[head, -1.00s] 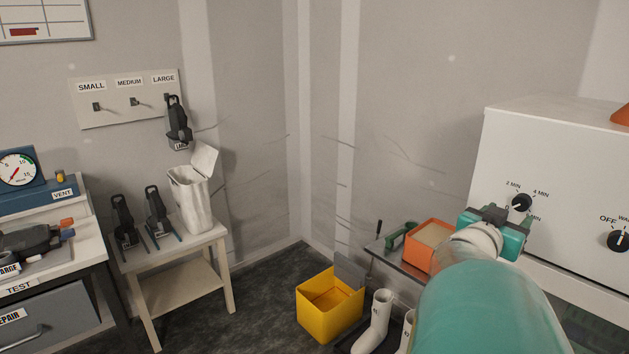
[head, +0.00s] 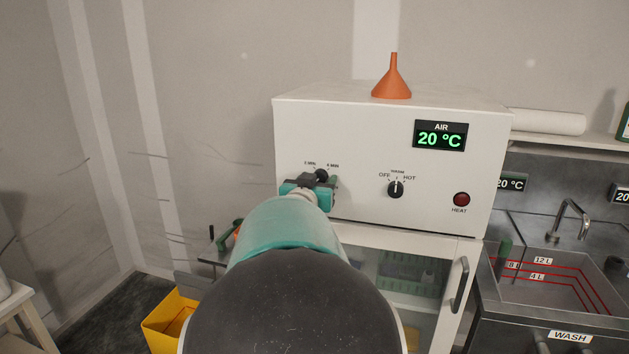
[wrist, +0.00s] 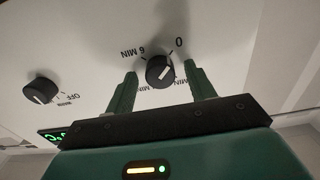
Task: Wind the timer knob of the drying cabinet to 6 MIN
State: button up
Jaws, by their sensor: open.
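The white drying cabinet (head: 360,135) stands in the middle of the head view. Its black timer knob (head: 322,175) is at the left of the front panel, with 2 MIN and 4 MIN printed above it. The timer knob (wrist: 160,70) appears upside down in the wrist view, with 0 and 6 MIN beside it. Its pale line runs diagonally, apparently along the direction of 0. My gripper (head: 311,188) is at the knob and partly hides the lower dial. In the wrist view, the open fingers of my gripper (wrist: 160,76) lie on either side of the knob; contact cannot be told.
A heat selector (head: 396,189) marked OFF, WARM and HOT and a red HEAT light (head: 461,199) are further right. An orange funnel (head: 392,80) stands on top of the cabinet. The display (head: 440,135) reads 20 °C. A sink (head: 545,285) is at right, a yellow bin (head: 168,318) at lower left.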

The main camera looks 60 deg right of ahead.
jog(key=n, duration=0.4)
jog(key=shift+n, duration=0.4)
jog(key=n, duration=1.3)
jog(key=shift+n, duration=0.3)
